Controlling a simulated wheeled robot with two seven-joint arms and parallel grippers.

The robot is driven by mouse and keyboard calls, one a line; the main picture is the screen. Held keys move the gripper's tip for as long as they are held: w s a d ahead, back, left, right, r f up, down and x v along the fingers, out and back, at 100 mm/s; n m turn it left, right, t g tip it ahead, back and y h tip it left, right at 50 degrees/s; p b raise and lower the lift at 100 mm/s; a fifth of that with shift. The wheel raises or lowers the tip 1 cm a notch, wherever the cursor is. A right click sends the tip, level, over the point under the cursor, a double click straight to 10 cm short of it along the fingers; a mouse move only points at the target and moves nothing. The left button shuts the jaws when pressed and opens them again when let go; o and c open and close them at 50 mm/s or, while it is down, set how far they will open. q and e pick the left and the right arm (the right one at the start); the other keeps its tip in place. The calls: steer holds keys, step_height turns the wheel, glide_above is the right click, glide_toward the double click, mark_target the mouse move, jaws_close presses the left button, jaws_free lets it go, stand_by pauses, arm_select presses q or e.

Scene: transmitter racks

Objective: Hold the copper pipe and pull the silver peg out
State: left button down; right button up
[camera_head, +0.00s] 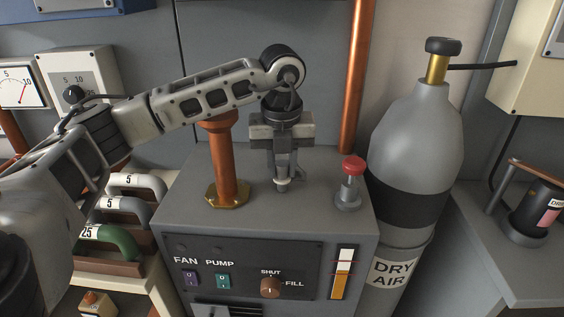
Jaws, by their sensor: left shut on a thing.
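My left gripper (283,176) points straight down above the top of the grey cabinet. It is shut on a small silver peg (282,187), whose low end shows just below the fingertips at the cabinet top. The fingers hide most of the peg, and I cannot tell how deep it sits. A short upright copper pipe (224,165) stands to the left of the gripper on a brass flange (228,195). My left arm crosses in front of its top. No gripper holds this pipe. My right gripper is not in view.
The grey cabinet (180,215) has a red-capped plunger (352,170) at its right. A tall copper pipe (358,75) rises behind. A grey DRY AIR cylinder (417,145) stands to the right. Several numbered handles (120,240) are at left, near my arm.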

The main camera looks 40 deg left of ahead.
mark_target(282, 167)
arm_select(q)
steer(key=shift+f, duration=0.2)
steer(key=c, duration=1.2)
jaws_free()
steer(key=shift+r, duration=0.1)
steer(key=r, duration=0.8)
steer(key=s+r, duration=0.1)
steer(key=r, duration=0.3)
steer(key=shift+d+r, duration=0.1)
steer(key=shift+d, duration=0.25)
